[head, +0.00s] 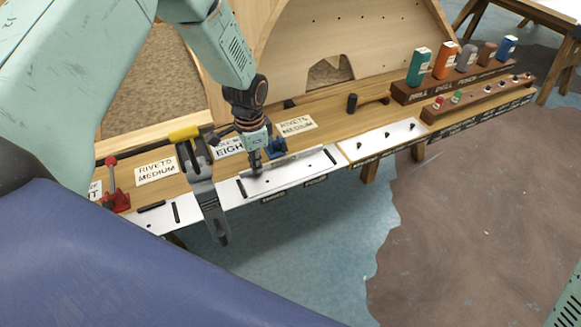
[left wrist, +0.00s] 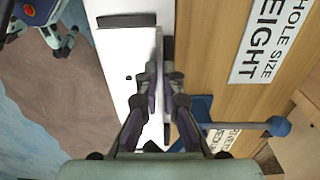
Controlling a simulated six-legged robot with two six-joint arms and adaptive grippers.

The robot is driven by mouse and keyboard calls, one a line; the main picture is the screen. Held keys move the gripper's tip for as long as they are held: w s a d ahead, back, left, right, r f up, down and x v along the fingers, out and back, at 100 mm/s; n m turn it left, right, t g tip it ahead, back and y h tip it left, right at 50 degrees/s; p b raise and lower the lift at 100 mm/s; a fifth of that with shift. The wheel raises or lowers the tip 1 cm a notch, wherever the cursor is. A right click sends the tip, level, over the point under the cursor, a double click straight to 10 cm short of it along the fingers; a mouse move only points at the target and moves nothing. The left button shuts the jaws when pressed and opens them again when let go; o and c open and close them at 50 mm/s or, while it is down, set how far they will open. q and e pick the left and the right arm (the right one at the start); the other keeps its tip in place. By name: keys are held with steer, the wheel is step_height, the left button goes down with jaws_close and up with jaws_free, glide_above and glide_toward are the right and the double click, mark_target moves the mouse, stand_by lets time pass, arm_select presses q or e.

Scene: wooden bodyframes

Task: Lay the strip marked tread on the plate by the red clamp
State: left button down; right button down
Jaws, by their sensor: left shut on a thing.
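My left gripper (head: 256,168) is shut on a thin grey strip (head: 280,158) above the back edge of the middle white plate (head: 295,178). The strip (left wrist: 167,50) also shows between the fingers in the left wrist view, its length running along the plate. I cannot read a mark on it. The red clamp (head: 114,190) stands at the left end of the bench, beside another white plate (head: 160,216) with short black bars on it. What seems to be my right gripper (left wrist: 62,42) is small at the top left of the left wrist view; its jaws are unclear.
A yellow-and-grey bar clamp (head: 207,185) stands between the two plates and overhangs the front edge. A blue clamp (head: 277,147) sits behind the strip. A third white plate (head: 375,140) lies to the right. Coloured containers (head: 445,60) stand in a wooden rack farther right.

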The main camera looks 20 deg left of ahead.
mark_target(264, 186)
arm_select(q)
steer(key=shift+r+p, duration=0.7)
steer(key=shift+r, duration=0.05)
stand_by(0.5)
steer(key=shift+s+d+p, duration=1.1)
steer(key=shift+s+d, duration=0.5)
steer(key=shift+d, duration=0.3)
steer(key=shift+r, duration=0.1)
step_height(264, 186, up, 5)
steer(key=p, duration=0.4)
stand_by(0.4)
